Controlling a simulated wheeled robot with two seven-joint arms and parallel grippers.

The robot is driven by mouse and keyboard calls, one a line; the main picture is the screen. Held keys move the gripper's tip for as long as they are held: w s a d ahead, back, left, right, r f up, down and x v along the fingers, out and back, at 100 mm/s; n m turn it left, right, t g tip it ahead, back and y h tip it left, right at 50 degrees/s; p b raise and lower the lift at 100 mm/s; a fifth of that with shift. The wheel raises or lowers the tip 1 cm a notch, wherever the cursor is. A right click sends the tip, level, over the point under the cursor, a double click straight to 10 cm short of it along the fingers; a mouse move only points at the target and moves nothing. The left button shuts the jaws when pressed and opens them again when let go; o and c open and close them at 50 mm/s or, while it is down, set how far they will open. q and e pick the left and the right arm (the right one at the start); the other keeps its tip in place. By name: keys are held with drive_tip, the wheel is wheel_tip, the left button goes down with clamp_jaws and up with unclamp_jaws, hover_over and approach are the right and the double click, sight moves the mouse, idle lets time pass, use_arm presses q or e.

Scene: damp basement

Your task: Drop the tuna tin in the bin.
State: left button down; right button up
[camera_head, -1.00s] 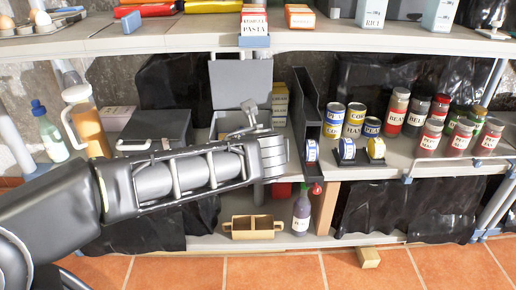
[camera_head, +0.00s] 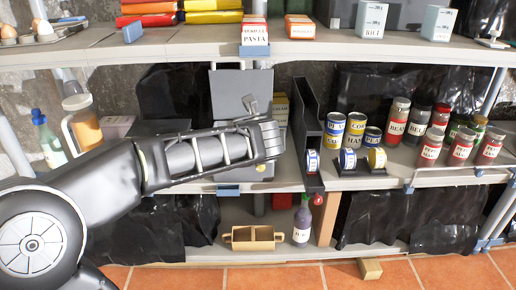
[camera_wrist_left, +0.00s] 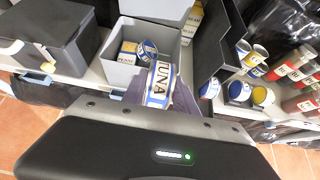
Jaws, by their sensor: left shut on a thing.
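The tuna tin (camera_wrist_left: 160,85), with a blue and white label, is between the fingers of my left gripper (camera_wrist_left: 163,98) in the left wrist view. That gripper is shut on it. In the head view my left gripper (camera_head: 272,140) is in front of the middle shelf, and I cannot make out the tin there. A grey open bin (camera_wrist_left: 118,72) is just beyond the tin in the wrist view, with small boxes and another tin inside. In the head view my arm hides most of the bin, and a grey panel (camera_head: 240,88) stands upright behind it. My right gripper is not in view.
A tall dark divider (camera_head: 307,125) stands right of my gripper, with tins and jars (camera_head: 397,120) beyond it. A dark lidded box (camera_wrist_left: 45,45) is to the left. The upper shelf (camera_head: 180,52) runs above my arm. A wooden caddy (camera_head: 253,238) sits below.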

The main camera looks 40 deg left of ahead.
use_arm(q)
drive_tip(key=w+a, duration=0.1)
drive_tip(key=w, duration=0.1)
drive_tip(key=w+a, duration=0.1)
drive_tip(key=shift+w+a+f, duration=0.2)
drive_tip(key=shift+w+a, duration=0.15)
drive_tip(key=shift+a, duration=0.05)
drive_tip(key=w+a+p, duration=0.3)
drive_tip(key=w+a, duration=0.2)
drive_tip(key=w, duration=0.2)
wheel_tip(320, 180, down, 6)
drive_tip(key=b, duration=0.4)
drive_tip(key=shift+s+b, duration=0.25)
drive_tip(key=shift+b, duration=0.15)
drive_tip(key=c, duration=0.9)
unclamp_jaws()
drive_tip(key=shift+s+d, duration=0.1)
drive_tip(key=shift+d, duration=0.05)
